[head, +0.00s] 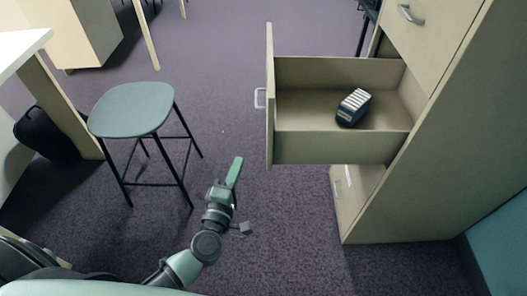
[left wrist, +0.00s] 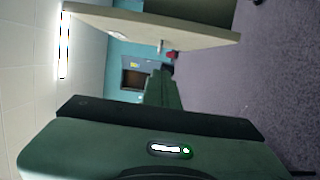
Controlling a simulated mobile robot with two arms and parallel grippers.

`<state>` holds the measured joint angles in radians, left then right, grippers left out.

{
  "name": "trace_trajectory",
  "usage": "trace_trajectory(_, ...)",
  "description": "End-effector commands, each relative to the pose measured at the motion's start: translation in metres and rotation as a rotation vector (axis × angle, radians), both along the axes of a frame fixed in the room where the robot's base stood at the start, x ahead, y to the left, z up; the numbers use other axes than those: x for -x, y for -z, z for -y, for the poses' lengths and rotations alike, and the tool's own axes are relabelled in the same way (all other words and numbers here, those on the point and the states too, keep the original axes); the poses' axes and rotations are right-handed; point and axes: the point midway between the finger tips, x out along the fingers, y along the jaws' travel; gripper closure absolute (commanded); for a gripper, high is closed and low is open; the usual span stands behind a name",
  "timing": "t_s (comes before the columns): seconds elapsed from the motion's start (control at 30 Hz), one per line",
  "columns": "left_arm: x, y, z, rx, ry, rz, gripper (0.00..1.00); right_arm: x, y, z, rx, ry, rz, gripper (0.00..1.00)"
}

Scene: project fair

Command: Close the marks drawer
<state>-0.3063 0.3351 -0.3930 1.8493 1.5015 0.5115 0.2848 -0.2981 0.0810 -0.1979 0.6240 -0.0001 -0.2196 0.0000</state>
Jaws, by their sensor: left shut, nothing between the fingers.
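The marks drawer (head: 345,148) is pulled far out of the beige cabinet (head: 430,175) on the right of the head view. Its front panel (head: 270,125) faces left and bears a metal handle (head: 259,98). A dark blue box with pale cards (head: 353,107) sits inside. My left gripper (head: 237,162) is shut and empty, left of the drawer front and apart from it. In the left wrist view, the shut fingers (left wrist: 162,88) show below a beige panel with a handle (left wrist: 160,25), which looks like the drawer front. My right gripper is not in view.
A green-topped stool (head: 132,108) stands left of my left arm. A black bag (head: 45,135) lies by a pale table (head: 22,48) at the far left. A lower cabinet front with a handle (head: 338,187) is below the drawer. The carpet between stool and drawer is clear.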

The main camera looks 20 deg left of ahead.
Motion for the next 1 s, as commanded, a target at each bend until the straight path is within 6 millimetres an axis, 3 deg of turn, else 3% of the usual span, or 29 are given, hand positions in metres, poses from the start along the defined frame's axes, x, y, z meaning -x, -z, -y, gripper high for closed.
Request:
trace_trajectory(0.17, -0.037, -0.003, -0.001, -0.003, 0.0, 0.005, 1.0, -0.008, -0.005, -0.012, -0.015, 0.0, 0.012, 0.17)
trace_trajectory(0.43, -0.091, -0.002, 0.0, -0.003, 0.003, 0.002, 1.0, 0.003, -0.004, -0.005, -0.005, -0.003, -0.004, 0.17)
trace_trajectory(0.7, -0.097, -0.001, 0.032, -0.003, 0.001, 0.0, 1.0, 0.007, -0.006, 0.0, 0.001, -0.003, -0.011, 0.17)
trace_trajectory(1.0, -0.097, 0.0, 0.036, -0.004, 0.002, 0.0, 1.0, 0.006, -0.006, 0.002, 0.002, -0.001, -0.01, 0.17)
